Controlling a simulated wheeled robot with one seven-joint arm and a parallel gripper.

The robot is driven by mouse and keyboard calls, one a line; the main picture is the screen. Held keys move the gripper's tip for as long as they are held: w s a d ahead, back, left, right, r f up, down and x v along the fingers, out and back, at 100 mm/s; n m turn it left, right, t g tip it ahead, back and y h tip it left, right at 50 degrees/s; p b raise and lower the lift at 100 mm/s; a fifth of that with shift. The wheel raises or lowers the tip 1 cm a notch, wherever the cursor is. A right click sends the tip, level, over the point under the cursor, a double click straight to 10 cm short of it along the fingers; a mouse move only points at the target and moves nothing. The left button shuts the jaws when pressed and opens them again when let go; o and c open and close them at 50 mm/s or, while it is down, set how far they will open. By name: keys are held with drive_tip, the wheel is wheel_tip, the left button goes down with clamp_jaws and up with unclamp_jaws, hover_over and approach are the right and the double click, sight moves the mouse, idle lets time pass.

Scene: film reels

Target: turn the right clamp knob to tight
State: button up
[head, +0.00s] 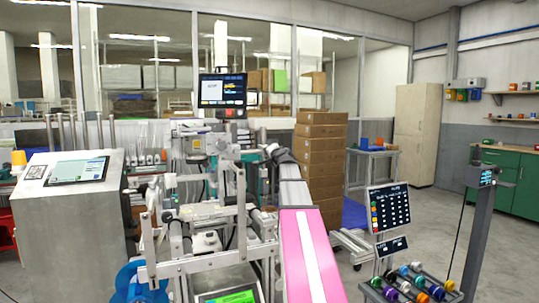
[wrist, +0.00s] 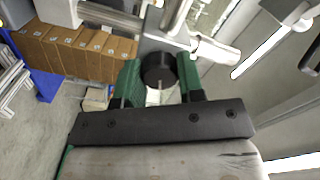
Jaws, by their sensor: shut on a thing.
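In the wrist view, a round black knob (wrist: 158,70) sits at the end of a metal bracket. A thin pale mark shows on its near side. My gripper (wrist: 160,80) has two green fingers, one on each side of the knob, and is shut on it. The black crossbar of the gripper lies below the knob in this view. The knob is too small or hidden to make out in the head view, where the machine frame (head: 205,262) with its rollers stands in the middle. I cannot read a tight or loose marking.
A stack of brown boxes (head: 320,150) stands behind the machine; boxes also show at upper left in the wrist view (wrist: 75,50). A metal cabinet with a tilted screen (head: 78,171) is at left. A stand with colored spools (head: 415,282) is at right. Metal rollers and bars surround the knob.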

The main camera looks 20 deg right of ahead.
drive_tip(key=m, duration=0.9)
drive_tip(key=shift+m, duration=0.3)
idle(0.5)
drive_tip(key=o, duration=0.9)
drive_tip(key=s, duration=1)
drive_tip(key=shift+s+d, duration=0.2)
drive_tip(key=shift+s, duration=0.2)
